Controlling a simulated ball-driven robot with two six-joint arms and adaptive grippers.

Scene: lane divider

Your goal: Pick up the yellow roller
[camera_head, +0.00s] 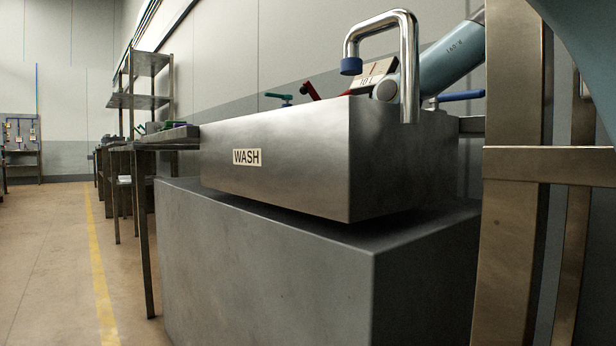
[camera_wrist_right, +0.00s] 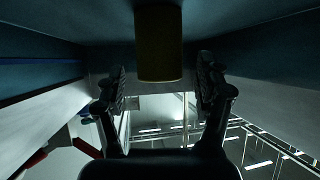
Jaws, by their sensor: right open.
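A dull yellow cylinder (camera_wrist_right: 158,42), which looks like the yellow roller, shows dimly at the top middle of the right wrist view. My right gripper (camera_wrist_right: 160,82) is open, with one dark finger on each side of the cylinder's lower end and a visible gap to both. I cannot tell how deep the cylinder lies between the fingers. In the head view the roller and the right gripper are hidden; my right arm (camera_head: 452,58) reaches down behind the sink's front wall. My left gripper is in neither view.
The steel sink (camera_head: 275,160) labelled WASH stands on a grey block (camera_head: 260,260). A curved faucet (camera_head: 408,60) with a blue tip rises close to my arm. Red, green and blue handles show around the sink. Steel posts (camera_head: 512,200) stand at right. Floor is clear at left.

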